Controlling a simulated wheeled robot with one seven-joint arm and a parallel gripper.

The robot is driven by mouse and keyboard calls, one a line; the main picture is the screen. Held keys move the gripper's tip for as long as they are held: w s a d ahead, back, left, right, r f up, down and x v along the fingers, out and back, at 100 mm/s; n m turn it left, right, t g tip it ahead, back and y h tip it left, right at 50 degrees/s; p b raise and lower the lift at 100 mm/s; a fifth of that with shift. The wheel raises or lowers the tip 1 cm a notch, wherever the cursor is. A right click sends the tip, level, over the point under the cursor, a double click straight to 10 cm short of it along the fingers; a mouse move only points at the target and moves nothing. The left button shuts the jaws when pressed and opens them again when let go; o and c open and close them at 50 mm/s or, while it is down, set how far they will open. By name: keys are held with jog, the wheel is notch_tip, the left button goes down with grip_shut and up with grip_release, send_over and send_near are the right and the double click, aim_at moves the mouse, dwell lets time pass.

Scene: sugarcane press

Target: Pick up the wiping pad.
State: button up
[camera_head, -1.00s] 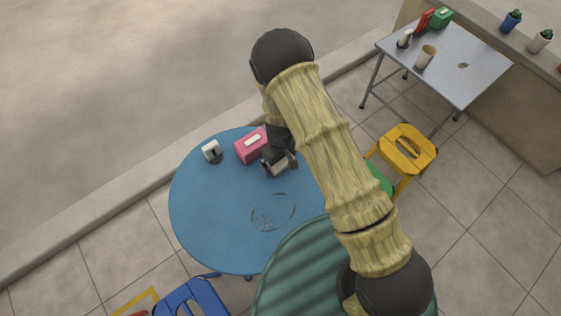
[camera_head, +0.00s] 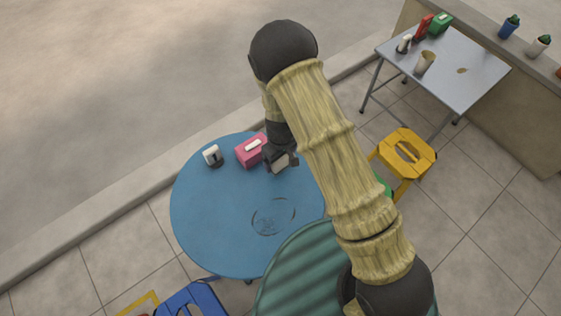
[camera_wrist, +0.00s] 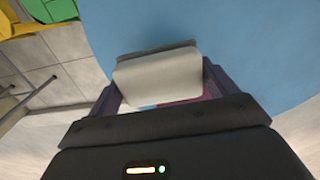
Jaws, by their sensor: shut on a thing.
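The wiping pad (camera_wrist: 158,78) is a pale, off-white block with a grey layer along one edge. In the wrist view it sits between the two fingers of my gripper (camera_wrist: 160,88), which is shut on it. In the head view my gripper (camera_head: 281,160) is over the back right of the round blue table (camera_head: 215,220), just right of a pink tissue box. The pad (camera_head: 280,164) shows there as a small pale patch at the fingers. I cannot tell exactly how far it is above the tabletop.
The pink tissue box (camera_head: 250,152) stands close beside my gripper, and a small white holder (camera_head: 213,156) stands left of it. Ring-shaped wet marks (camera_head: 272,217) lie on the table. Blue (camera_head: 192,300) and yellow (camera_head: 403,152) stools stand near. A grey table (camera_head: 465,80) is at the back right.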

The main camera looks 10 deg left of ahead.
notch_tip(320, 180, up, 5)
jog(key=shift+r+p, duration=0.15)
jog(key=shift+p, duration=0.25)
jog(key=shift+o, duration=1.2)
jog(key=shift+c, duration=0.6)
jog(key=w+d+r+m, duration=0.2)
jog(key=w+d+m, duration=0.1)
jog(key=d, duration=0.5)
jog(key=w+d+r+m, duration=0.3)
jog(key=d+m, duration=0.1)
jog(key=d, duration=0.5)
jog(key=w+d+r+m, duration=0.2)
jog(key=w+d+m, duration=0.1)
jog(key=d, duration=0.5)
jog(key=shift+w+d+r, duration=0.15)
jog(key=shift+d+r, duration=0.05)
jog(key=shift+d, duration=0.15)
